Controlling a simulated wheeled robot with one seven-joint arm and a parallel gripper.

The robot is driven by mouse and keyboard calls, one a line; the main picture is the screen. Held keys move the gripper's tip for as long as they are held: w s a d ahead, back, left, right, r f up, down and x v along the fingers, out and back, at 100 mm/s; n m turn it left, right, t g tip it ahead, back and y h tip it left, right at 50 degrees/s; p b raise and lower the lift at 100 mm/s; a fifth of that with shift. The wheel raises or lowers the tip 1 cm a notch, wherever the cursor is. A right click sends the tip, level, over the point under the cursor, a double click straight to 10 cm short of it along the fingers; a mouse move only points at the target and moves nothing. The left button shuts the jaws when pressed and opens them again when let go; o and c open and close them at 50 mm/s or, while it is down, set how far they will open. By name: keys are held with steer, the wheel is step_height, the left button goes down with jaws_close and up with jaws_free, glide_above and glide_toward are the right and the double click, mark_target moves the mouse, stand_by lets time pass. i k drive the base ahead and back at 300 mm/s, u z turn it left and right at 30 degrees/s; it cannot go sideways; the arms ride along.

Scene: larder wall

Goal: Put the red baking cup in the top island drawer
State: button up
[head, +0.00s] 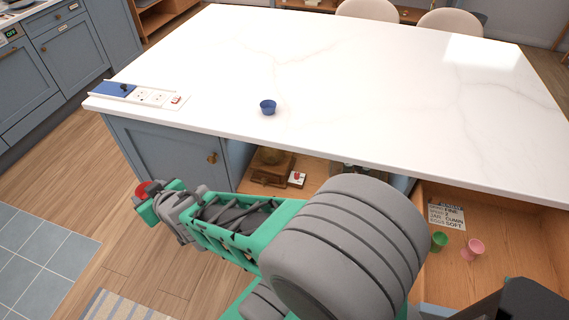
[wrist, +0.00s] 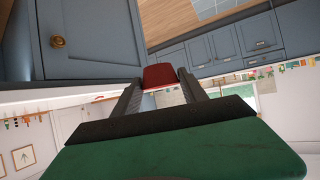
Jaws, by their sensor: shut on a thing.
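My gripper (head: 150,197) is shut on the red baking cup (head: 142,188). It holds the cup in the air at the left, in front of the island's blue-grey cabinet door and below the countertop level. In the wrist view the red cup (wrist: 159,75) sits between the two dark fingertips (wrist: 160,90). An open wooden island drawer (head: 505,235) is at the lower right of the head view, far from my gripper. It holds a green cup (head: 439,241), a pink cup (head: 473,250) and a printed card (head: 446,215). My arm hides part of its left side.
The white island top (head: 350,80) bears a blue cup (head: 268,107) and a panel with a blue slider (head: 113,91) near its left end. An open shelf (head: 245,185) under the top holds small items. Open wooden floor (head: 80,190) lies to the left.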

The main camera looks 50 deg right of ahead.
mark_target(450, 286)
steer(key=k, duration=0.7)
steer(key=u, duration=0.55)
steer(key=k, duration=1.7)
steer(key=u, duration=1.25)
steer(key=k, duration=1.65)
steer(key=z, duration=0.55)
steer(key=i, duration=0.5)
steer(key=u, duration=0.05)
